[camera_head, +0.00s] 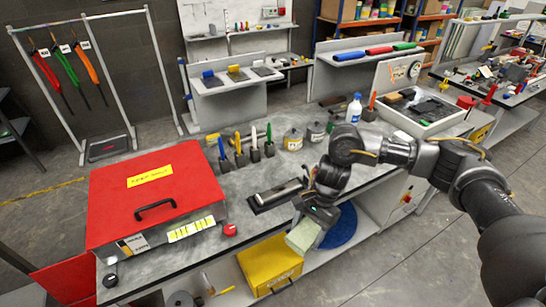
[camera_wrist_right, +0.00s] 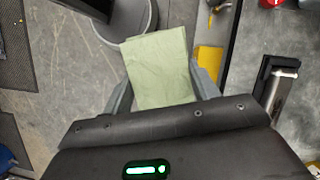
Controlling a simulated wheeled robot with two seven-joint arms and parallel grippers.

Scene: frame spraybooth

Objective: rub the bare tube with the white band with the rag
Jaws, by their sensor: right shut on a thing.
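My right gripper (camera_head: 311,222) is shut on a pale green rag (camera_head: 303,237), which hangs from the jaws past the front edge of the bench. In the right wrist view the rag (camera_wrist_right: 160,68) sits between the two grey fingers (camera_wrist_right: 162,88). A bare metal tube (camera_head: 282,189) lies in a dark cradle (camera_head: 262,205) on the bench, to the left of my right gripper. The tube (camera_wrist_right: 282,96) also shows in the right wrist view, to the right of the rag and apart from it. My left gripper is not in view.
A red box (camera_head: 112,205) with a black handle stands on the left of the bench (camera_head: 240,238). Several coloured tools (camera_head: 253,155) and two tins (camera_head: 293,140) stand behind the cradle. A yellow bin (camera_head: 268,270) sits below. A white-rimmed tray (camera_head: 440,128) is at right.

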